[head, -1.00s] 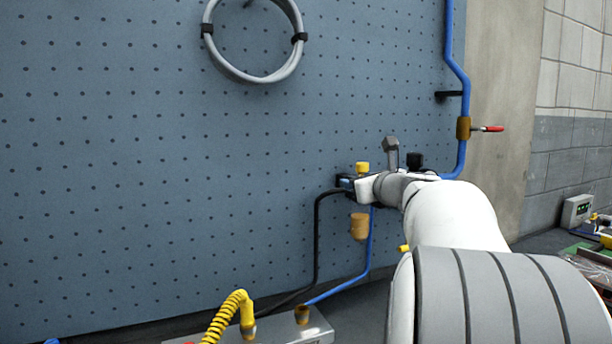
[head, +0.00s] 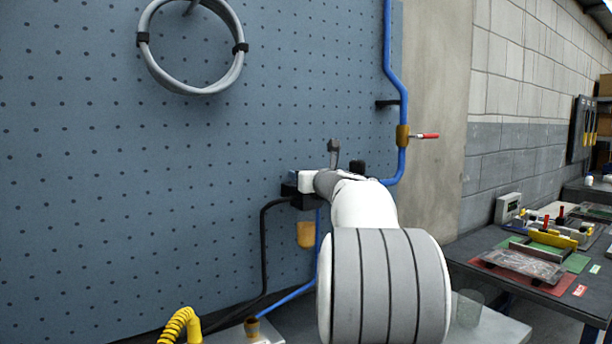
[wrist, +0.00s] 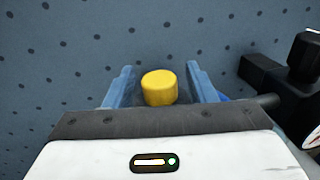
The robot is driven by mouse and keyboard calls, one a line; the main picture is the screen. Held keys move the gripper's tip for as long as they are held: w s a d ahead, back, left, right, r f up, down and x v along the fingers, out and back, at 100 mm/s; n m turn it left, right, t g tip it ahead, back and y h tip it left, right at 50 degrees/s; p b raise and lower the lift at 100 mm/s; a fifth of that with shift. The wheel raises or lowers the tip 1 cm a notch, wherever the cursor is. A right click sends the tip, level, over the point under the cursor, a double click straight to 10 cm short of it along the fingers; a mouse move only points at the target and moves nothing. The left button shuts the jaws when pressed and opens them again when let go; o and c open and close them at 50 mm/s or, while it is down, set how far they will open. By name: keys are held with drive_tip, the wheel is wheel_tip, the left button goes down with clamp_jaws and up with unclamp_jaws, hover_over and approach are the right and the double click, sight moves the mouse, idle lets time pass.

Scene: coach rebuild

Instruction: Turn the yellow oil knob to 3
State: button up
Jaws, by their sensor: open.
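The yellow oil knob (wrist: 159,87) is a short round cap in the wrist view. It sits between the two blue fingers of my gripper (wrist: 160,68), with a gap visible on each side. My gripper is open around it, and no finger clearly touches it. In the head view my gripper (head: 298,188) is at the pegboard, and the knob is hidden there behind my gripper and wrist. An amber bowl (head: 305,235) hangs just below. No number marks on the knob can be read.
A black fitting (wrist: 290,65) with a gauge (wrist: 313,135) is close at the right of my gripper. A blue pipe (head: 403,110) with a red-handled valve (head: 425,136) runs up the pegboard (head: 200,160). A bench with tools (head: 540,250) stands at right.

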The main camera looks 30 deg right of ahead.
drive_tip(key=c, duration=0.9)
drive_tip(key=shift+c, duration=0.2)
drive_tip(key=shift+r+y+p, duration=0.1)
drive_tip(key=shift+y+p, duration=0.2)
drive_tip(key=n+y+p, duration=0.3)
drive_tip(key=y+p, duration=0.1)
drive_tip(key=y, duration=0.1)
drive_tip(key=shift+d+r+n, duration=0.1)
drive_tip(key=shift+r+n, duration=0.1)
drive_tip(key=shift+n, duration=0.2)
drive_tip(key=n+g+y+p, duration=0.1)
drive_tip(key=y+p, duration=0.1)
drive_tip(key=p, duration=0.1)
drive_tip(key=n+g+y+p, duration=0.1)
drive_tip(key=n+y+p, duration=0.1)
drive_tip(key=y+p, duration=0.1)
drive_tip(key=shift+r+n+y+p, duration=0.15)
drive_tip(key=shift+n+y+p, duration=0.15)
drive_tip(key=n+g+y+p, duration=0.2)
drive_tip(key=y+p, duration=0.1)
drive_tip(key=p, duration=0.3)
drive_tip(key=shift+n+y, duration=0.3)
drive_tip(key=shift+n, duration=0.1)
drive_tip(key=g+y+p, duration=0.1)
drive_tip(key=n+g+p, duration=0.1)
drive_tip(key=shift+f+n+y+p, duration=0.3)
drive_tip(key=shift+y+p, duration=0.1)
drive_tip(key=shift+f, duration=0.1)
